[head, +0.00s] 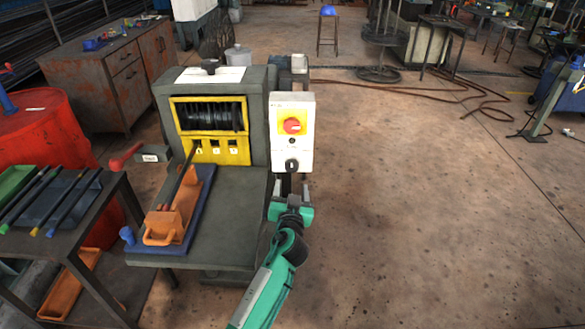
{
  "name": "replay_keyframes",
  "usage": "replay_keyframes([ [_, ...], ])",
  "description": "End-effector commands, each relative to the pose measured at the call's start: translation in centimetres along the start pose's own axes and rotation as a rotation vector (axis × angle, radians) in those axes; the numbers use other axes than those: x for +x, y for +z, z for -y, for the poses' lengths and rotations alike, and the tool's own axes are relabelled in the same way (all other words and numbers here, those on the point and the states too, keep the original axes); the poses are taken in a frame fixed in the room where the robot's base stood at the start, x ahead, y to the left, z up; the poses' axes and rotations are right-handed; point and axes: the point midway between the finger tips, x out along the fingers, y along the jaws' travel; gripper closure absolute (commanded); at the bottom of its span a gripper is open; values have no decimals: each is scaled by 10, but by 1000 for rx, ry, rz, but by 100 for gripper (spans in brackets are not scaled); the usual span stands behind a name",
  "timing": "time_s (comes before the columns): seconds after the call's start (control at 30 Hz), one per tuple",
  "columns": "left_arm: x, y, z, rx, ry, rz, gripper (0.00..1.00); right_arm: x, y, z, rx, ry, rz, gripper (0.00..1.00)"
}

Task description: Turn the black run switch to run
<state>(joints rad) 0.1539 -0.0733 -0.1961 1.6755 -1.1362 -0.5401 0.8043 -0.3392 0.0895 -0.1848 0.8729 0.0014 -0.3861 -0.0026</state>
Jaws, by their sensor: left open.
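The black run switch (291,165) is a round knob with a pale mark. It sits low on the white control box (280,128) at the right side of the grey machine, below a red knob (292,125) on a yellow plate. My left gripper (294,187), on a green arm reaching up from the bottom, is just below the switch in the picture, with its fingers pointing toward the box. It is open, and nothing shows between its fingers. Whether a fingertip touches the switch I cannot tell. My right gripper is not in view.
The grey machine (220,215) has a black drum (211,116) behind a yellow frame and a red-handled lever (126,156) at left. An orange tool (172,216) lies on its blue tray. A tool bench and red barrel (40,130) stand left.

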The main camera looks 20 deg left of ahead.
Motion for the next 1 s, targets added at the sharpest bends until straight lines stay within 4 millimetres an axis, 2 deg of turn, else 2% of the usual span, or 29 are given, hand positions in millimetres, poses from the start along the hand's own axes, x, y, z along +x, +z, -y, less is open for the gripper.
replay_keyframes([
  [0.1,26,-2,1,4,-1,-1,39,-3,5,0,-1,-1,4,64],
  [0.3,62,-2,1,3,0,-1,39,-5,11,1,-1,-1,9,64],
  [0.5,86,0,0,3,0,0,39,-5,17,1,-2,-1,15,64],
  [0.7,95,1,0,1,1,1,39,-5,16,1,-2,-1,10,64],
  [0.97,95,1,0,1,1,1,39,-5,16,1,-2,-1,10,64],
  [1.0,95,1,0,1,1,1,47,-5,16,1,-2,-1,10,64],
])
